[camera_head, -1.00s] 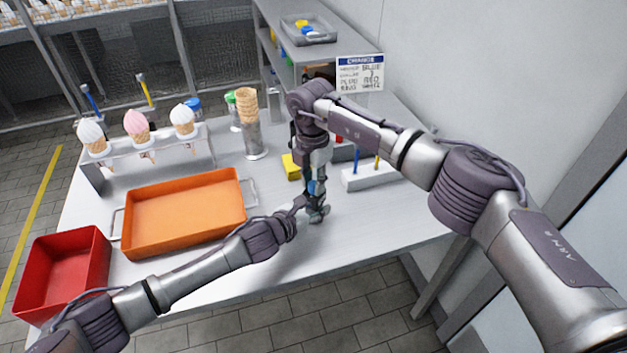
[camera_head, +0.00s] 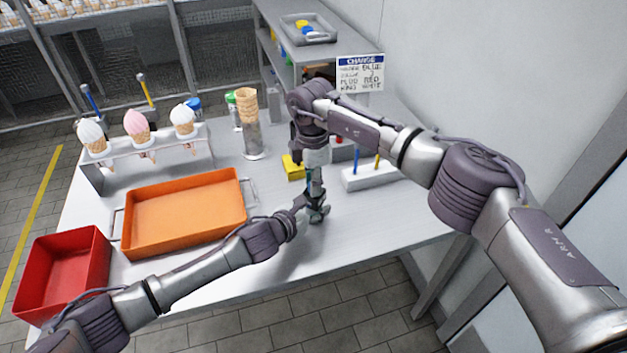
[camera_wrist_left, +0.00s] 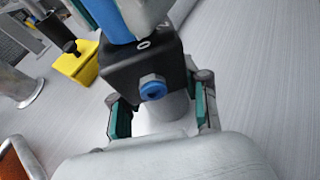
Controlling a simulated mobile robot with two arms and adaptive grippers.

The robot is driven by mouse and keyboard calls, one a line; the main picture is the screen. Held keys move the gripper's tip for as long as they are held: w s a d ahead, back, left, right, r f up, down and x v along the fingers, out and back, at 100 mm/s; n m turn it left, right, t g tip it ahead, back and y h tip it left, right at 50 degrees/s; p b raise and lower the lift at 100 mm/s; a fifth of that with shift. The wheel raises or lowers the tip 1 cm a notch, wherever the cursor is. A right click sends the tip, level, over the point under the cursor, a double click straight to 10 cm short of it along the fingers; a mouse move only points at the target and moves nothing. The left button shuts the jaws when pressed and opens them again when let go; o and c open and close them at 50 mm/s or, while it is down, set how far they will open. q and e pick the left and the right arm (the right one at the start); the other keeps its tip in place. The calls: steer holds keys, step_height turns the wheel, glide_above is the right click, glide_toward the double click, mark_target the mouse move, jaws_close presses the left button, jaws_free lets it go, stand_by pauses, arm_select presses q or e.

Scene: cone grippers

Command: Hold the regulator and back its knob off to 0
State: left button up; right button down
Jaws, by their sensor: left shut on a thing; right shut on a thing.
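The regulator (camera_wrist_left: 150,68) is a black block with a blue port on its front and a small white mark near its top edge. My left gripper (camera_wrist_left: 160,112) is shut around its lower part, teal pads on either side. In the head view the left gripper (camera_head: 303,205) is over the table's front half, and the regulator is mostly hidden by the grippers. My right gripper (camera_head: 315,193) points down from above and is shut on the regulator's top. Its fingers cover the knob, so the knob's setting cannot be read.
A yellow block (camera_head: 291,168) stands just behind the grippers. A white rack (camera_head: 372,177) with blue and yellow sticks is to the right. An orange tray (camera_head: 186,212), a red bin (camera_head: 62,270) and a cone holder (camera_head: 252,140) are to the left. The front right tabletop is clear.

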stand_by(0.3)
steer(key=c, duration=0.9)
jaws_free()
step_height(320, 180, up, 12)
steer(key=shift+a, duration=0.1)
arm_select(q)
steer(key=o, duration=1.4)
